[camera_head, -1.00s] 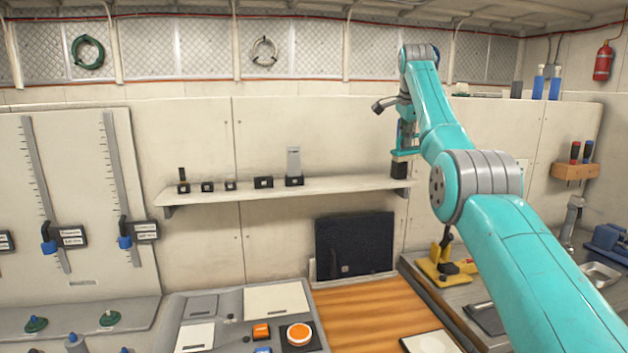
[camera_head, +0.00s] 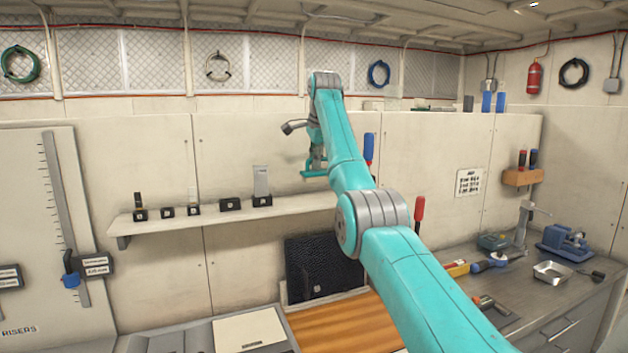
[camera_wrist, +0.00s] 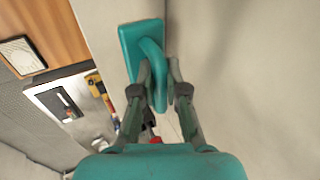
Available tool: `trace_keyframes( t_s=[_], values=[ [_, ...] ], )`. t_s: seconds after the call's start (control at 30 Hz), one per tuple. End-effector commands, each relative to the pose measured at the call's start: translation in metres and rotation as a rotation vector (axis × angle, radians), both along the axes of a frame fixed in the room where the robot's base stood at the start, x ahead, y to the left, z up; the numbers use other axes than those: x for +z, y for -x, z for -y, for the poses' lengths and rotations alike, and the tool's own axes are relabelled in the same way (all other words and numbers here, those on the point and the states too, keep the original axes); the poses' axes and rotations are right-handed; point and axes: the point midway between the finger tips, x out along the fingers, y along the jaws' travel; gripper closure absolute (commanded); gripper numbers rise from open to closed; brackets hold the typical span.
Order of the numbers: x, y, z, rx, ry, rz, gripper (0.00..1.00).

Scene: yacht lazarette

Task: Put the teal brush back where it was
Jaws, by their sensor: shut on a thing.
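In the wrist view, the teal brush (camera_wrist: 135,50) has a flat block and a curved handle. My gripper (camera_wrist: 158,92) is shut on its handle, with one finger on each side. In the head view, my gripper (camera_head: 317,163) is in front of the wall above the right part of the shelf (camera_head: 225,212). The teal brush (camera_head: 312,174) shows small and level just below it, apart from the shelf. My arm hides the shelf's right end.
Several small black holders (camera_head: 230,204) and an upright grey piece (camera_head: 261,180) stand on the shelf. A black panel (camera_head: 322,268) is below it. At right, a grey counter (camera_head: 520,300) holds a vise (camera_head: 567,243) and a metal tray (camera_head: 553,272). A red-handled tool (camera_head: 419,208) shows beside my arm.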

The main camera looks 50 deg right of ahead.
Motion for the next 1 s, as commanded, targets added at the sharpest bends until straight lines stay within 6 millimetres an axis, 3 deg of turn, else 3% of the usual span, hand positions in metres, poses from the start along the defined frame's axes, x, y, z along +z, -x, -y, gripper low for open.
trace_keyframes(
  t_s=[0.27, 0.5, 0.97, 1.0],
  values=[
    [-0.018, 0.000, 0.000, 0.000, 0.001, 0.001, 1.00],
    [-0.048, 0.000, 0.000, 0.000, 0.001, 0.001, 1.00],
    [-0.056, 0.000, 0.000, 0.000, 0.001, 0.001, 1.00],
    [-0.056, 0.000, 0.000, 0.000, 0.001, 0.001, 0.80]
  ],
)
